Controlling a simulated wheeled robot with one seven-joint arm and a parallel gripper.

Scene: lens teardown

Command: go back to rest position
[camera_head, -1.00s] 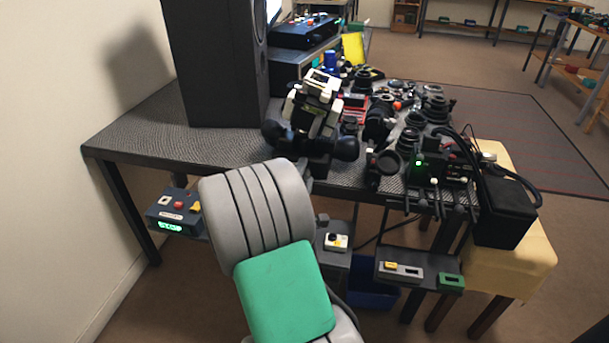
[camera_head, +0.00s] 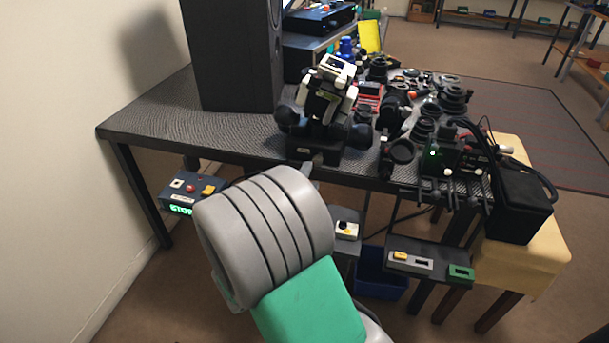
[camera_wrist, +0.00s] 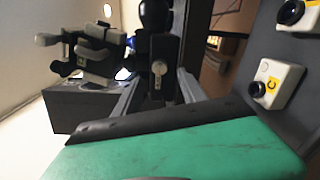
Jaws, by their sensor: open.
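My arm reaches toward the dark table (camera_head: 150,132), its grey ribbed link and green panel filling the lower middle of the head view. My gripper (camera_wrist: 158,98) shows in the wrist view as two grey prongs standing apart, with nothing seen held between them. In the head view it is mostly hidden by my own arm. Beyond the prongs is a black-and-white device (camera_head: 326,92) with black round knobs, at the table's front edge. It also shows at the upper left of the wrist view (camera_wrist: 92,52). I cannot tell the exact gap to it.
A tall black speaker (camera_head: 232,55) stands on the table. Several lens parts (camera_head: 425,105) crowd its right side. Below the front edge are a button box (camera_head: 347,230), a panel (camera_head: 430,265) and a blue bin (camera_head: 380,285). A yellow stool (camera_head: 530,260) stands right.

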